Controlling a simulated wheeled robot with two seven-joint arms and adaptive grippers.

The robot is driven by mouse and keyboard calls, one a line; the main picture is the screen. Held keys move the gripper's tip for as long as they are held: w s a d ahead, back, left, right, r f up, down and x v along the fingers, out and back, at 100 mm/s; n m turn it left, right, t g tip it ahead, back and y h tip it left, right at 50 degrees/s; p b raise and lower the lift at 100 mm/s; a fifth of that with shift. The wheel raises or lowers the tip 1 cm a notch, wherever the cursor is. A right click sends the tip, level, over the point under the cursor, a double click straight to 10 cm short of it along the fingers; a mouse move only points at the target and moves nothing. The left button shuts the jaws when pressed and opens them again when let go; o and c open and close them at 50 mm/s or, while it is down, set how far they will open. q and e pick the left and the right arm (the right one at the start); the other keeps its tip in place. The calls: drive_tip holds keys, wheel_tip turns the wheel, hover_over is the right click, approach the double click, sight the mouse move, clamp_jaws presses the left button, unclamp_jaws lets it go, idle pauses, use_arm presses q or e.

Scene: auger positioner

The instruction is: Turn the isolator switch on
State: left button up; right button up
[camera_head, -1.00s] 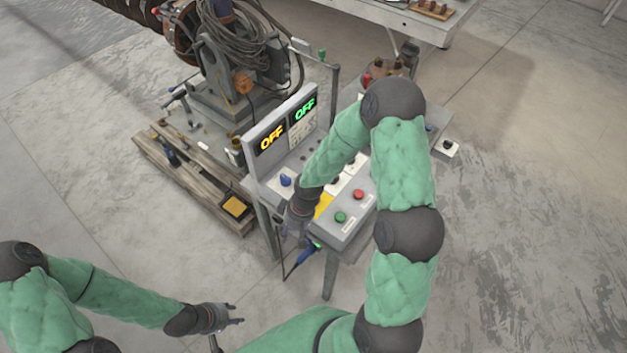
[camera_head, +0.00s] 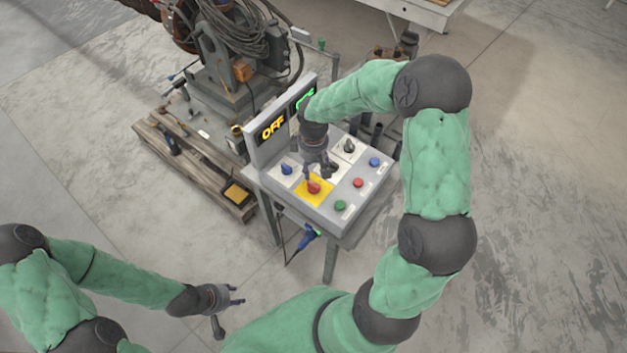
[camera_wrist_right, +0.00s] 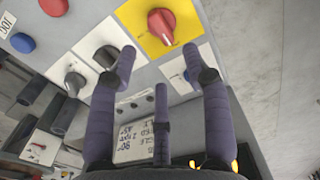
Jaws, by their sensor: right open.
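The isolator switch looks to be the red rotary knob (camera_head: 313,187) on a yellow plate on the control box. In the right wrist view the red knob (camera_wrist_right: 162,24) is at the top, just beyond the fingertips. My right gripper (camera_head: 322,174) is above the panel, close behind the knob. In its wrist view the right gripper (camera_wrist_right: 158,66) has its fingers spread, with nothing between them. I cannot tell whether any finger touches the panel. My left gripper (camera_head: 230,300) is empty, fingers apart, low at the left and away from the box.
Nearby are a blue knob (camera_head: 287,169), a black knob (camera_head: 348,146), and green (camera_head: 340,205), red (camera_head: 358,183) and blue (camera_head: 374,162) buttons. A yellow display (camera_head: 272,127) reads OFF; the green display (camera_head: 305,98) is partly hidden by my arm. A pallet (camera_head: 205,165) stands left.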

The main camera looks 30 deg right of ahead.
sight(313, 182)
wheel_tip(313, 182, down, 8)
drive_tip(key=shift+r+b, duration=0.1)
drive_tip(key=shift+b, duration=0.35)
clamp_jaws()
